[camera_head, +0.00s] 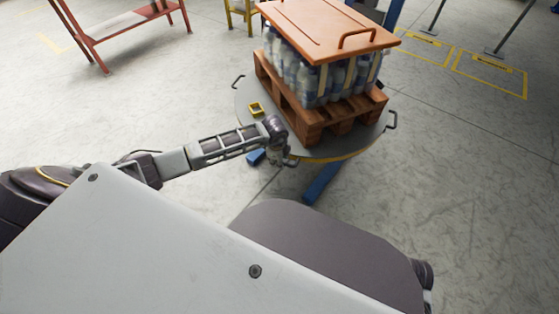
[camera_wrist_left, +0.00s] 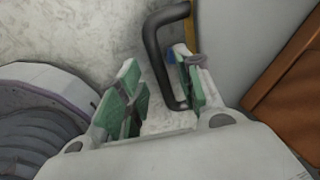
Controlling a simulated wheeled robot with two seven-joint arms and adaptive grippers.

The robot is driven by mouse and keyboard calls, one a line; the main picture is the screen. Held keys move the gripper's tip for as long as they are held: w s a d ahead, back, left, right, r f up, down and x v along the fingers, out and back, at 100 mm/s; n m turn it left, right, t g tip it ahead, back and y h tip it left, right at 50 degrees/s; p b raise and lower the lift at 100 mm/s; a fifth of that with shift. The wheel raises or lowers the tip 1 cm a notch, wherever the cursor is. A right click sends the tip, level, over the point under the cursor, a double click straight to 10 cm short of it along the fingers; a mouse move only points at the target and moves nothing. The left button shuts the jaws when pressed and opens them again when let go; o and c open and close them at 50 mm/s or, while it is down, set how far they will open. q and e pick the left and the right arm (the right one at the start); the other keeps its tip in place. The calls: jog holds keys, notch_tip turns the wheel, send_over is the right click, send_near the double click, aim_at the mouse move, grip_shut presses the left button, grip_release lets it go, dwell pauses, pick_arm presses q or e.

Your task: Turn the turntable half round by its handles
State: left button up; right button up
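The turntable (camera_head: 247,121) is a round grey disc with a yellow edge, seen in the head view. It bears a wooden pallet (camera_head: 303,121) of bottles under an orange lid. Dark handles stand out from its rim at the left (camera_head: 238,81) and right (camera_head: 392,121). My left gripper (camera_head: 284,158) is at the near rim. In the left wrist view, its green-padded fingers (camera_wrist_left: 162,93) are apart, with a dark bent handle (camera_wrist_left: 153,45) reaching between them, close to the right finger. Contact with the handle cannot be told. My right gripper is not in view.
Blue base parts (camera_head: 322,181) stick out below the disc. A red rack (camera_head: 118,28) stands at upper left and a blue post (camera_head: 393,14) behind the load. The floor to the right is clear.

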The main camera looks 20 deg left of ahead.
pick_arm(q)
notch_tip(320, 180, up, 11)
jog(key=s, duration=0.2)
jog(key=shift+f, duration=0.15)
dwell(0.3)
jog(key=shift+s+d+f, duration=0.1)
jog(key=shift+s+d, duration=0.05)
